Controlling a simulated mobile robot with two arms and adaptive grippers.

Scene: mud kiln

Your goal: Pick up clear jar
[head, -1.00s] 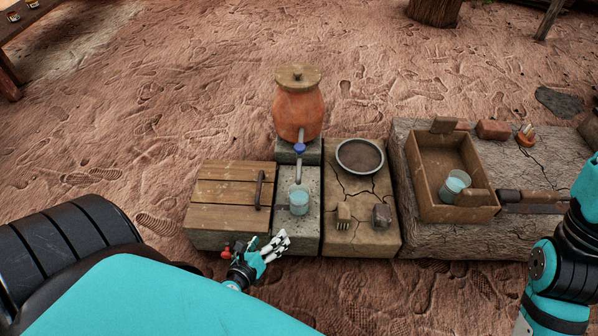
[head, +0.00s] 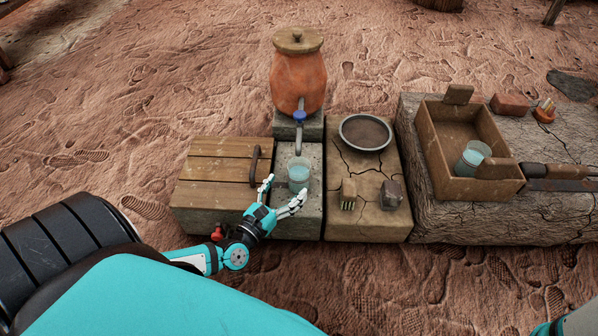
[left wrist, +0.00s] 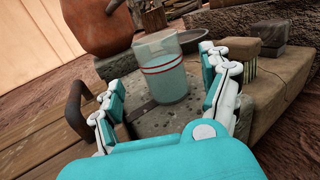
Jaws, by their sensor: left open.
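A clear jar (head: 299,173) with a bluish tint stands upright on the grey stone block, below the spout of the clay pot. In the left wrist view the jar (left wrist: 163,72) shows a red band and sits ahead, between the spread fingers. My left gripper (head: 284,194) is open and empty, just in front of the jar, with one finger to its left and the other toward its right front. A second clear jar (head: 472,158) is inside the wooden box (head: 440,164) at the right. My right gripper is not in view.
The clay pot (head: 298,83) with its tap (head: 300,117) stands behind the jar. A wooden lid (head: 214,187) with a handle (head: 255,164) is close on the left. A round pan (head: 366,132) and two small blocks (head: 349,194) (head: 391,194) are to the right.

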